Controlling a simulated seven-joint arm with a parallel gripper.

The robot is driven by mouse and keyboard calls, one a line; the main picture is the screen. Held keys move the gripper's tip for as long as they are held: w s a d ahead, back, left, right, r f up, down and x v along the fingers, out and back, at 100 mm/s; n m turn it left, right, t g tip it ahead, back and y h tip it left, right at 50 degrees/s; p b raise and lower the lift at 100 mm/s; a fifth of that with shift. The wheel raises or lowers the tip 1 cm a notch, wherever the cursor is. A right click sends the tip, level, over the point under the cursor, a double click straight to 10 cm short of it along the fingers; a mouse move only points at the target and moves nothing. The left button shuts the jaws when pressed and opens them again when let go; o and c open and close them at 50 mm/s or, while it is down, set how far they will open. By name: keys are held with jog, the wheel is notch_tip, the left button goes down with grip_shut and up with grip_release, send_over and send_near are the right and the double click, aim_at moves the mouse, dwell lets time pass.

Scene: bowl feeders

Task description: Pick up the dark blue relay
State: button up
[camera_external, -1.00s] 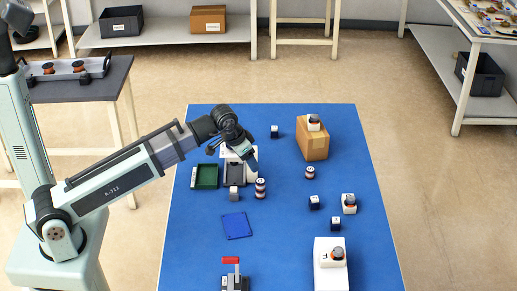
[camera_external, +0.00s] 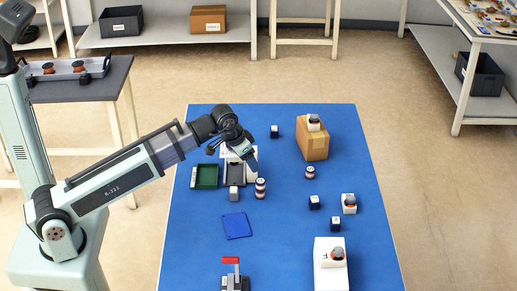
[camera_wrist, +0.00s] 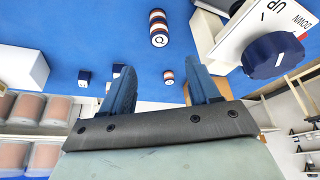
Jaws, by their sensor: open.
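Several small dark blue relays with white tops stand on the blue table. One relay (camera_external: 274,131) is at the back, left of the cardboard box. Another relay (camera_external: 314,202) and a third relay (camera_external: 336,224) stand right of centre. In the wrist view one small relay (camera_wrist: 84,76) stands near the white box, and another (camera_wrist: 117,71) is partly behind a finger. My gripper (camera_external: 250,161) hangs over a white and grey unit left of the table's middle, apart from these relays. In the wrist view my gripper (camera_wrist: 162,82) has its fingers apart with nothing between them.
Striped cylinders (camera_external: 260,188) (camera_external: 310,173) stand mid-table. A cardboard box (camera_external: 312,147) is behind; a white box (camera_external: 331,278) and red-handled clamp (camera_external: 231,261) are in front.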

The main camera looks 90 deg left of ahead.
jog(key=shift+o, duration=0.3)
jog(key=m+t, duration=0.4)
jog(key=t, duration=0.1)
send_near(311, 199)
jog(key=shift+h, duration=0.4)
jog(key=x, duration=0.5)
jog(key=shift+w+a+r, duration=0.25)
jog(key=shift+a, duration=0.05)
jog(key=shift+x, duration=2.75)
jog(key=shift+s+d+f, duration=0.1)
jog(key=shift+s, duration=0.1)
jog(key=shift+c, duration=0.3)
